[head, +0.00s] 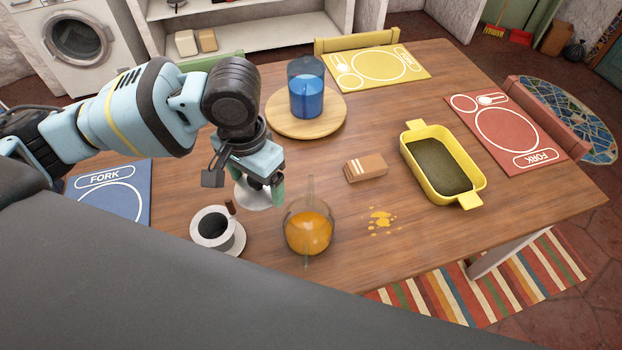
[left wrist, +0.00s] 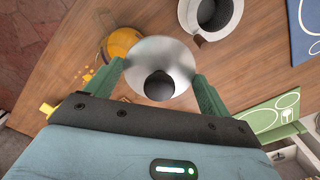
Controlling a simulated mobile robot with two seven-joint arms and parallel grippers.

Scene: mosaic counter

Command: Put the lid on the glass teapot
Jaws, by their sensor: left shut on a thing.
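The glass teapot (head: 308,230) holds orange liquid and stands on the wooden table near its front edge. It also shows in the left wrist view (left wrist: 122,42), partly covered by the lid. My right gripper is not in view.
A brown box (head: 366,167), a yellow baking dish (head: 410,150) and a blue jug (head: 306,90) on a round board (head: 330,118) stand farther off.

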